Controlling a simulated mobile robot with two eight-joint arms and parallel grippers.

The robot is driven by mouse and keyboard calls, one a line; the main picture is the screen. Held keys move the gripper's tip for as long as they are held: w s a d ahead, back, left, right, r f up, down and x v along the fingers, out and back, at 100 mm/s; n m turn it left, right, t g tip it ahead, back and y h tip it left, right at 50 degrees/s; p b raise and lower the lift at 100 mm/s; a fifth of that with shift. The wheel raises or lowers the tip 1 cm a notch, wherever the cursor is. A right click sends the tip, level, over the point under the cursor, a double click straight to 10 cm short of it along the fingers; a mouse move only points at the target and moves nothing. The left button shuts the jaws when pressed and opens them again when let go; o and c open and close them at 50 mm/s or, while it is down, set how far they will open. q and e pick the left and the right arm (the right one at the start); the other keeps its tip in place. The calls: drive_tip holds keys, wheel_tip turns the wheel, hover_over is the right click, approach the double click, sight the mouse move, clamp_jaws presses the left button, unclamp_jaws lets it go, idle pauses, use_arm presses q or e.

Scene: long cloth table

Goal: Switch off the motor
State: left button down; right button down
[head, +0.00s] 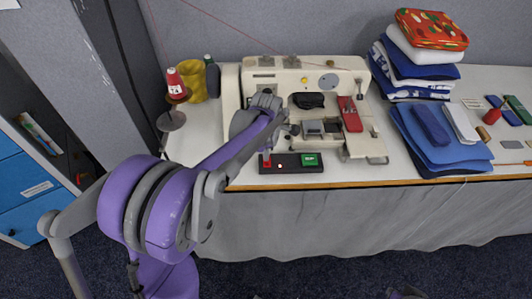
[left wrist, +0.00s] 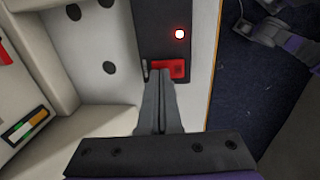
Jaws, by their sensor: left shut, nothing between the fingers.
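The black switch box (head: 291,170) lies at the front edge of the table, before the sewing machine (head: 258,77). It has a red button at its left end and a green button (head: 310,160) at its right. My left gripper (head: 266,154) is shut and empty, pointing down at the red end. In the left wrist view its fingertips (left wrist: 162,74) are at the red button (left wrist: 178,70) and overlap its edge. I cannot tell whether they press it. A grey part of my right gripper (head: 405,293) shows at the bottom edge.
A thread stand with a red spool (head: 176,82) and a yellow cup (head: 193,80) stand left of the machine. Folded cloths (head: 440,138) and a fabric stack (head: 413,72) lie to the right. The table's front edge is close below the box.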

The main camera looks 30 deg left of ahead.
use_arm(q)
drive_tip(key=shift+f, duration=0.3)
drive_tip(key=shift+r, duration=0.1)
drive_tip(key=shift+s+d, duration=0.1)
drive_tip(key=shift+s, duration=0.05)
drive_tip(key=shift+s+d, duration=0.2)
drive_tip(key=shift+s, duration=0.05)
drive_tip(key=shift+s+d, duration=0.15)
drive_tip(key=shift+s, duration=0.2)
drive_tip(key=shift+w+r, duration=0.1)
drive_tip(key=shift+w, duration=0.05)
